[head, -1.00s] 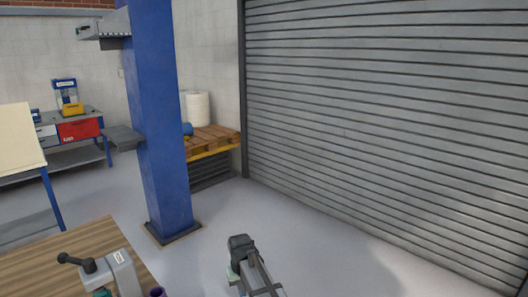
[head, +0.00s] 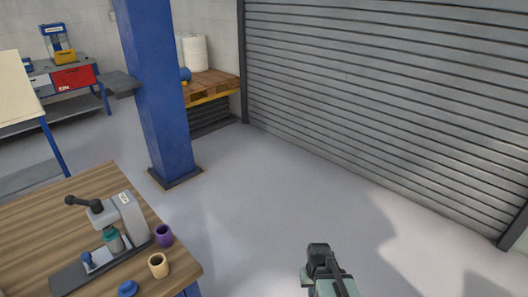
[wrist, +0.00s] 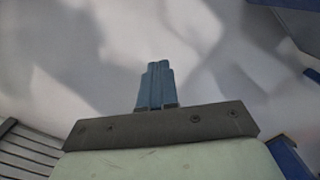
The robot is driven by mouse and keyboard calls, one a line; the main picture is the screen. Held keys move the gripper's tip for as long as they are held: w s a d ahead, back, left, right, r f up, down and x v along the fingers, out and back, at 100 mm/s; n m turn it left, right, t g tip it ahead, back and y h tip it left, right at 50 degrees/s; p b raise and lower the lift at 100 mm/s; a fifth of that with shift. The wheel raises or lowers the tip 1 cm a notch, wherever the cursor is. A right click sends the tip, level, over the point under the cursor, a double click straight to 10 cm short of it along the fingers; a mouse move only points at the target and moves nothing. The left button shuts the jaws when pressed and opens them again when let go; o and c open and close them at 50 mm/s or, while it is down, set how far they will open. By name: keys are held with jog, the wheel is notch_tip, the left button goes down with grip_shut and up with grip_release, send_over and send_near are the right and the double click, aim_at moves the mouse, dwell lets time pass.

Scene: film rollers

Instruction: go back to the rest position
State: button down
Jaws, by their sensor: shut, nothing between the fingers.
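My gripper (wrist: 157,68) shows in the wrist view with its two blue-grey fingers pressed together and nothing between them. Bare grey floor (wrist: 80,60) is behind the fingers. In the head view a dark and pale green part of my arm rises from the bottom edge, right of the wooden table and apart from it. I cannot make out the fingers there.
The wooden table (head: 40,225) at lower left bears a press-like device (head: 128,215), a purple cup (head: 164,236), a tan cup (head: 158,265) and a blue piece (head: 128,289). A blue column (head: 160,100) stands behind. Open floor reaches the roller shutter (head: 390,100).

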jog(key=s+f+g, duration=0.3)
jog(key=s+f, duration=0.5)
jog(key=s, duration=0.5)
jog(key=s+f+g, duration=0.3)
jog(key=s+f, duration=0.6)
jog(key=s, duration=0.5)
jog(key=shift+s+f, duration=0.2)
jog(key=shift+f, duration=0.1)
